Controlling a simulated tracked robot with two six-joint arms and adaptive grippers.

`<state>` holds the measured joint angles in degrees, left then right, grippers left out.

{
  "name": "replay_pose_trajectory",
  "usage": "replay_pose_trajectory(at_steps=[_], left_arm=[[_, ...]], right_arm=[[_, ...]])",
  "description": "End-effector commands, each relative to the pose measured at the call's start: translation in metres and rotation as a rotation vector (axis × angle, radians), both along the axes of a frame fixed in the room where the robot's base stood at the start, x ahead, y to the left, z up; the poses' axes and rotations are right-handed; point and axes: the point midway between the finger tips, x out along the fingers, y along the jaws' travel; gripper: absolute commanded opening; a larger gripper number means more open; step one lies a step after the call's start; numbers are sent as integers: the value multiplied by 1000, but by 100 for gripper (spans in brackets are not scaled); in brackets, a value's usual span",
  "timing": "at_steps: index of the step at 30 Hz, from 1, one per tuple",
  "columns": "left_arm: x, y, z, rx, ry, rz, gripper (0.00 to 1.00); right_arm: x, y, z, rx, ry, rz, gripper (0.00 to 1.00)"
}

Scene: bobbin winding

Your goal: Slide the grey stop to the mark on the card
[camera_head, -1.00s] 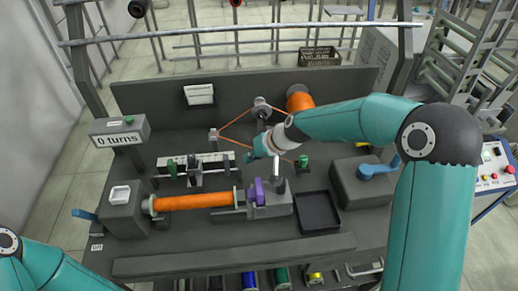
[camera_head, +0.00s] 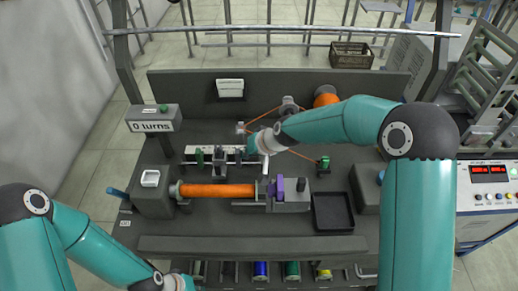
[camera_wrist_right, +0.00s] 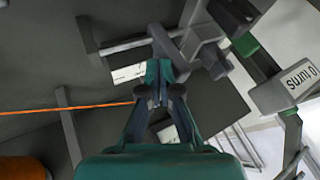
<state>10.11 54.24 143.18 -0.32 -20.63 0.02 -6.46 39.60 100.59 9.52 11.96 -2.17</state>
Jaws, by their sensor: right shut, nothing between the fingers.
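A low rail with a pale scale card (camera_head: 232,152) behind it lies left of centre on the bench. I cannot tell surely which part is the grey stop. My right gripper (camera_head: 250,150) is at the rail's right end, shut and empty. In the right wrist view my shut right gripper (camera_wrist_right: 157,95) shows close to the card (camera_wrist_right: 128,74), with grey blocks (camera_wrist_right: 205,52) beyond it. The gripper hides part of the rail. My left arm enters at lower left, its gripper outside the frame.
An orange thread (camera_head: 300,155) crosses behind my right gripper. An orange spool (camera_head: 218,190) with a purple part (camera_head: 278,188) lies in front of the rail. A black tray (camera_head: 333,212) sits at right. The counter (camera_head: 152,125) reads 0 turns.

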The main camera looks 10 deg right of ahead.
Motion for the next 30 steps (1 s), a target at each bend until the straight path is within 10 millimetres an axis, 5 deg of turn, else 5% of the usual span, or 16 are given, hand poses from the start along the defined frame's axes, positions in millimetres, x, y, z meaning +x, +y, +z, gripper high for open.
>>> replay_pose_trajectory(at_steps=[3, 16, 27, 30], left_arm=[[0, 0, 9, 0, 0, 0, 0], [0, 0, 4, 0, 0, 0, 0], [0, 0, -42, 0, 0, 0, 0], [0, 0, -36, 0, 0, 0, 0]], right_arm=[[2, 13, 2, 1, 1, 3, 0], [2, 11, -1, 1, -1, 2, 0], [-2, -24, -8, 2, -3, 6, 0], [-14, -32, 21, 1, -7, 8, 0]])
